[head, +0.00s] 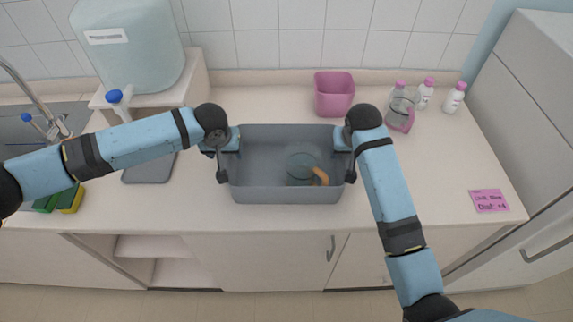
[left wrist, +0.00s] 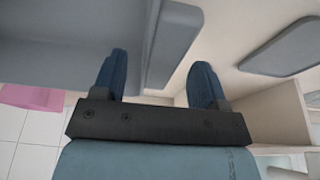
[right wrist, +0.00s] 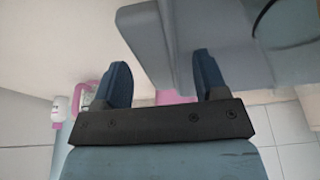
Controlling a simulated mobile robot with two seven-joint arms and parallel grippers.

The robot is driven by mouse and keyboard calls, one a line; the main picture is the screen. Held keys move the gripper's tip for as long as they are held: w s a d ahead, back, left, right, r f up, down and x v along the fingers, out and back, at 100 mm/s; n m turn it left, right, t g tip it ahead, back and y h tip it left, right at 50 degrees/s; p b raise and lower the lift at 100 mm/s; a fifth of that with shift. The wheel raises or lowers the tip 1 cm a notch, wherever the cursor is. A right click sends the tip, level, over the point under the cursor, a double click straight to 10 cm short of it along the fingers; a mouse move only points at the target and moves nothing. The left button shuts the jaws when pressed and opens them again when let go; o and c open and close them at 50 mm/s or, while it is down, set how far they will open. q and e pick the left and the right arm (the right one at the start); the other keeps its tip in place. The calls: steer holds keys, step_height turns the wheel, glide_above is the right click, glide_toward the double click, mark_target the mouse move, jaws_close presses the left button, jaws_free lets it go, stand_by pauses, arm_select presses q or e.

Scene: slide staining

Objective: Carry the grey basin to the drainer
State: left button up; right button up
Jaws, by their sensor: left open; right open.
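The grey basin (head: 285,195) stands upright on the counter near its front edge. Inside it are a clear glass vessel (head: 300,165) and an orange-brown piece (head: 320,176). My left gripper (head: 223,166) is open at the basin's left rim; in the left wrist view a grey rim edge (left wrist: 172,45) lies between its fingers. My right gripper (head: 351,168) is open at the right rim; the basin's rim (right wrist: 150,40) shows between its fingers. I cannot tell whether the fingers touch it. A flat grey pad (head: 150,168), perhaps the drainer, lies left of the basin, partly behind my left arm.
A sink (head: 25,135) with a tap is at the far left, with a green and yellow sponge (head: 70,199) near its front. A large water container (head: 128,45) stands behind. A pink tub (head: 334,94), a pink-handled jug (head: 401,115) and white bottles (head: 454,97) stand at the back.

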arm_select(q)
steer(key=shift+x, duration=0.9)
arm_select(e)
steer(key=shift+x, duration=0.95)
arm_select(q)
jaws_close()
arm_select(e)
steer(key=shift+r, duration=0.1)
jaws_close()
